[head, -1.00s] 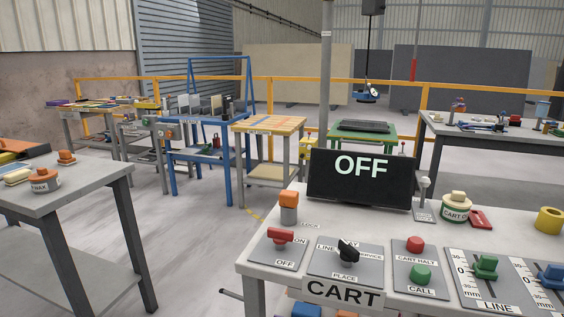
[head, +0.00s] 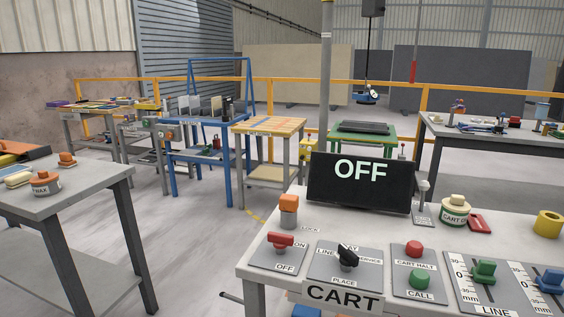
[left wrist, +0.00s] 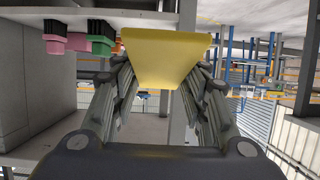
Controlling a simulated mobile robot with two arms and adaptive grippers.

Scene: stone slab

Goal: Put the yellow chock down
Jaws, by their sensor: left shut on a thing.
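The yellow chock (left wrist: 166,60) is a wedge-like block, wider along its top edge in the left wrist view. My left gripper (left wrist: 165,82) is shut on it, with a finger at each side. The chock is held clear at the fingertips, and I see no surface touching it. The head view shows neither of my grippers and not the chock.
The console table (head: 262,225) with the CART panel (head: 343,296) and a screen reading OFF (head: 360,185) stands at front right. A grey table (head: 100,188) is at left. Pink blocks (left wrist: 55,44) and a green block (left wrist: 102,46) show near the chock in the wrist view.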

